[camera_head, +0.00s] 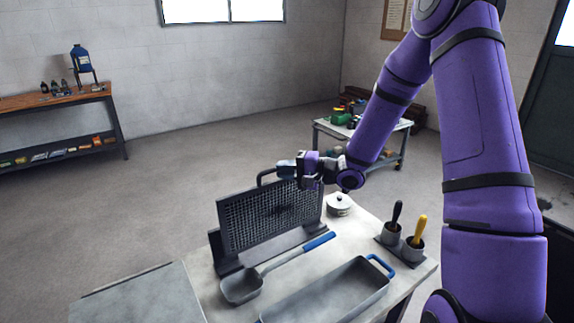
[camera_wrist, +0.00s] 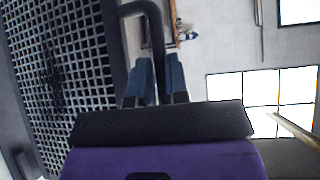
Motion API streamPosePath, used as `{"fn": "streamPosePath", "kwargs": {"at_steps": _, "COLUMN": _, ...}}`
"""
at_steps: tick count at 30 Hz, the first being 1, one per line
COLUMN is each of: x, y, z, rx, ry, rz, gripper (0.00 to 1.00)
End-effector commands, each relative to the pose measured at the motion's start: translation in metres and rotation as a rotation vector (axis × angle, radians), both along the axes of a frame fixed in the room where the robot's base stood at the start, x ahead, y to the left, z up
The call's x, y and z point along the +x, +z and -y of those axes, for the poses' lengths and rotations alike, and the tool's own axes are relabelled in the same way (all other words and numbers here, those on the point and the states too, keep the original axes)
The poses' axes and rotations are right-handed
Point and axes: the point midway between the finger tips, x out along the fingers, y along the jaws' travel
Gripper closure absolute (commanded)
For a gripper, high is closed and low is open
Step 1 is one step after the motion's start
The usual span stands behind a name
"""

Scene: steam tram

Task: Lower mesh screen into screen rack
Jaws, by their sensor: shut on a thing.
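The mesh screen (camera_head: 272,215) is a dark framed grid with a looped handle on top, standing nearly upright at the back of the work table. The screen fills the left of the wrist view (camera_wrist: 62,75). My gripper (camera_head: 284,170) is shut on the screen's handle (camera_wrist: 155,35), and its two blue-grey fingers (camera_wrist: 155,80) close around the bar. The screen rack (camera_head: 226,264) is a dark grey base with an upright end at the left, directly under the screen. The screen's lower edge is at the rack; I cannot tell whether it is seated or just above.
A blue-handled ladle (camera_head: 242,287) and a grey tray (camera_head: 335,294) lie in front of the rack. A small lidded pot (camera_head: 339,203) stands to its right. Two cups with a black-handled tool (camera_head: 397,214) and a yellow-handled tool (camera_head: 420,228) stand farther right.

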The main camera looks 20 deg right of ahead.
Motion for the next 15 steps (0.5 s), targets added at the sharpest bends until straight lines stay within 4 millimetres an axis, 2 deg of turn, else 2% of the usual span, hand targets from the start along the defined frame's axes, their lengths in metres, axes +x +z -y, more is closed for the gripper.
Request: {"fn": "streamPosePath", "kwargs": {"at_steps": 15, "x": 0.017, "y": -0.026, "z": -0.004, "rx": 0.002, "ry": 0.0, "rz": 0.001, "gripper": 1.0}}
